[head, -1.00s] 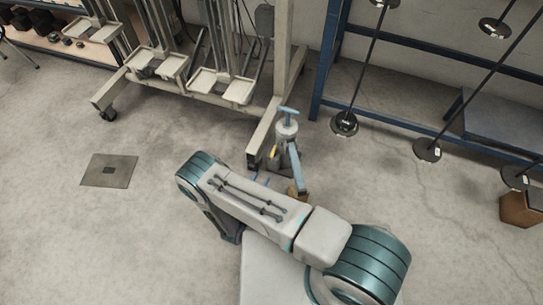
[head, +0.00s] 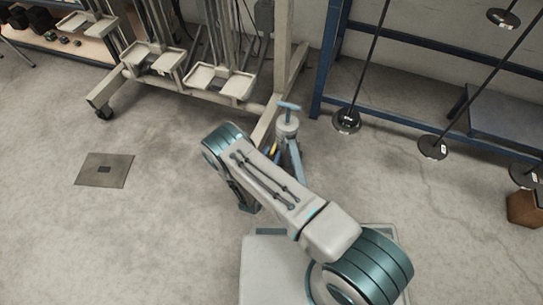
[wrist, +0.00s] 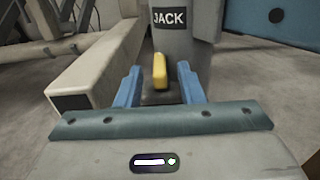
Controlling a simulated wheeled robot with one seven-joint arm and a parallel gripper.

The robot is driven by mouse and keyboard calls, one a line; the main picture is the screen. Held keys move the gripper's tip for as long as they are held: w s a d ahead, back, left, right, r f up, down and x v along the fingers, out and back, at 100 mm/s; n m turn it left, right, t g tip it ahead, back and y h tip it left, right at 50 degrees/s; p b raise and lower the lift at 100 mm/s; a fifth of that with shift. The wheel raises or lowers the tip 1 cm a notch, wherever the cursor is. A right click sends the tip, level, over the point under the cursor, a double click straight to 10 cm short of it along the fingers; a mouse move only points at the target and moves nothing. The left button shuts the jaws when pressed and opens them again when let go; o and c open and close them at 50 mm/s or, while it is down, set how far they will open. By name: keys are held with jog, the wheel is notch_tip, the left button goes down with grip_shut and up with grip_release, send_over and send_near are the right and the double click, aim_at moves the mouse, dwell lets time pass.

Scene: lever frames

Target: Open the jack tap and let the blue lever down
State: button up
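The jack is a grey cylinder with a "JACK" label; it stands on the floor in the head view (head: 287,127) and fills the top middle of the wrist view (wrist: 186,45). Its tap is a small upright yellow piece (wrist: 160,72) low on the jack's front.
A beige frame leg (wrist: 95,75) lies close left of my gripper. A blue rack (head: 322,65) with hanging weights (head: 346,120) stands at the right. A floor plate (head: 104,170) lies at the left, with clear floor around it.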

jog(key=shift+w, duration=0.25)
grip_shut()
jog(key=shift+s+d+r+n+t+y+p, duration=0.1)
jog(key=shift+d+r+n+t+y+p, duration=0.1)
jog(key=shift+n+y+p, duration=0.6)
jog(key=shift+s+d+r+n+t+y+p, duration=0.15)
jog(key=shift+n+y+p, duration=0.3)
jog(key=shift+y, duration=0.55)
jog(key=shift+w+d+f+n+y+p, duration=0.1)
jog(key=shift+n+y+p, duration=0.1)
jog(key=shift+n+y, duration=0.3)
jog(key=shift+s+d+f+n+y+p, duration=0.1)
jog(key=shift+n+y+p, duration=0.1)
jog(key=shift+y, duration=0.5)
jog(key=shift+w+f+n+y+p, duration=0.1)
jog(key=shift+n+y+p, duration=0.1)
jog(key=shift+n+y, duration=0.3)
grip_release()
